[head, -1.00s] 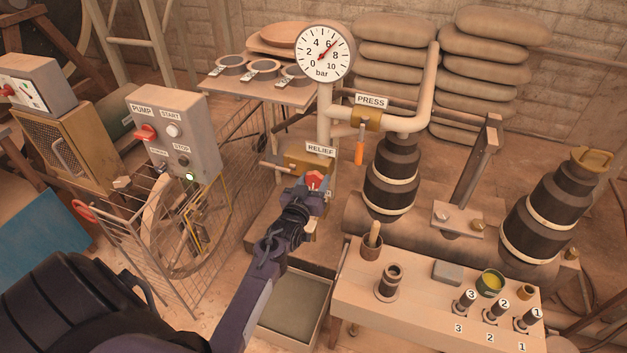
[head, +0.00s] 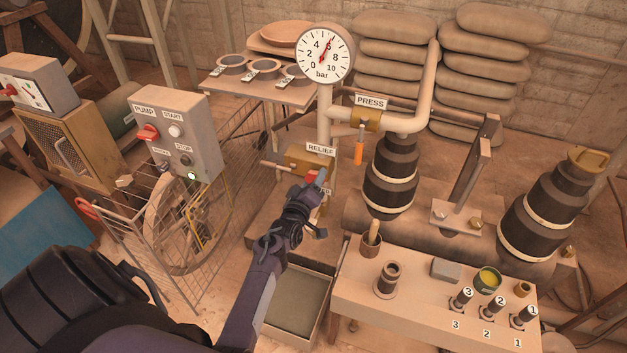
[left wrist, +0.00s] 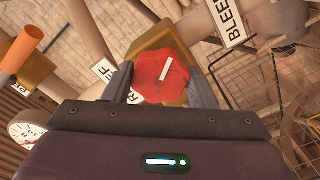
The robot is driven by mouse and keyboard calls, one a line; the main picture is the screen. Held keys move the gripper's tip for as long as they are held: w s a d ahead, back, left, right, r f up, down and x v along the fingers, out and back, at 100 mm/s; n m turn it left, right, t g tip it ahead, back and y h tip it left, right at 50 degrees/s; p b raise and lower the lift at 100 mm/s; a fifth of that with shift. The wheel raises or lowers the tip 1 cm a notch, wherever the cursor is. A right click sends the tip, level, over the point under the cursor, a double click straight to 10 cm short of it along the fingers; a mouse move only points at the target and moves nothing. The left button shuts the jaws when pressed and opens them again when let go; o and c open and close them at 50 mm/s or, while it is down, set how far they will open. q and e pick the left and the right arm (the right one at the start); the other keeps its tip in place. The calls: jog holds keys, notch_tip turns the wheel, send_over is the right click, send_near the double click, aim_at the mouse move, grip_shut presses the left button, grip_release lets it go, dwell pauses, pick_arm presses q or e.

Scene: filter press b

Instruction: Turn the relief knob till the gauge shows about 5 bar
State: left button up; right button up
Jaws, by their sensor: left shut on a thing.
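The relief knob is red; in the head view it (head: 311,178) sits below the RELIEF sign on the brass relief valve (head: 308,160), partly hidden by my gripper. In the left wrist view the red knob (left wrist: 160,82) carries a white mark line, tilted, and lies between both fingers. My left gripper (head: 316,187) is shut on it; its fingers also show in the left wrist view (left wrist: 162,90). The gauge (head: 325,53) is white, with its needle pointing at about 6 bar. My right gripper is not in view.
The PUMP control box (head: 178,132) with a lit green lamp stands to the left. The PRESS valve (head: 366,118) with its orange handle (head: 359,152) hangs to the right of the knob. A wooden bench (head: 410,311) is at the lower right. An open tray (head: 297,308) lies below my arm.

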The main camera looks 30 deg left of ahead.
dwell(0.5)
pick_arm(q)
jog(key=o, duration=1)
jog(key=v, duration=0.8)
jog(key=shift+a, duration=0.1)
jog(key=shift+w, duration=0.1)
